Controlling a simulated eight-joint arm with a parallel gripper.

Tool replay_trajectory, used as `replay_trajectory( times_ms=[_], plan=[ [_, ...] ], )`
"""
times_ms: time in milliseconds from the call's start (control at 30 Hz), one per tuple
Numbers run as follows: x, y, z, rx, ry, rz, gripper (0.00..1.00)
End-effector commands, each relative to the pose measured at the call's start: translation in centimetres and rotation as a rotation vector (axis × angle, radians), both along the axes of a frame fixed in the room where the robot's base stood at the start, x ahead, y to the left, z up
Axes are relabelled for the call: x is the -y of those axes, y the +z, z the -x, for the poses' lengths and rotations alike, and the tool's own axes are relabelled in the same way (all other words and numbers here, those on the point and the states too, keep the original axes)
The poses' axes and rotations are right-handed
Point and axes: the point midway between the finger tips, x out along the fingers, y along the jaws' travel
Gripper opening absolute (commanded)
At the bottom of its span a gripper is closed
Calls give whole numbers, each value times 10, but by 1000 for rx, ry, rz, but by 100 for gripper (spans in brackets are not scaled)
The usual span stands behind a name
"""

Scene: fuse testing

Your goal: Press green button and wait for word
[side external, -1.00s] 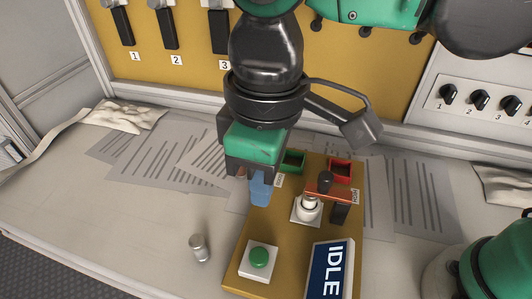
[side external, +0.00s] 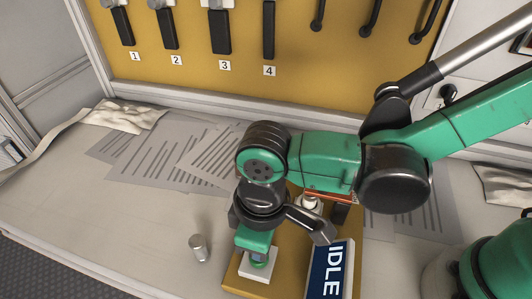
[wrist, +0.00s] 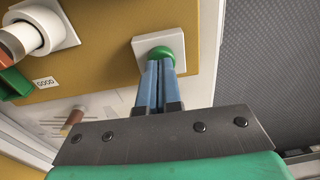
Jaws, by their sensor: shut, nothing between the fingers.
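The green button (wrist: 160,52) sits on a white square base (wrist: 140,45) on the tan board (wrist: 110,62). In the side external view the base (side external: 258,272) shows below my gripper, and the button is mostly hidden. My gripper (wrist: 162,62) is shut and empty. Its blue fingertips are at the button and overlap its near edge in the wrist view; I cannot tell if it is pressed down. The display (side external: 328,270) on the board reads IDLE.
In the wrist view a fuse holder (wrist: 45,30) and a GOOD label (wrist: 44,82) are at the left. Papers (side external: 150,155) lie behind. The left of the table is mostly free.

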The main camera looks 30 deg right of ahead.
Motion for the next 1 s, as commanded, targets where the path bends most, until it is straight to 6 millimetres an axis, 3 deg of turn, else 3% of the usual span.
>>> replay_trajectory(
  times_ms=[267, 567, 1000],
  plan=[
    [0, 0, 0, 0, 0, 0, 0],
    [0, -20, 0, 1, 1, -1, 0],
    [-1, -11, -1, 4, 1, -4, 0]
  ],
)
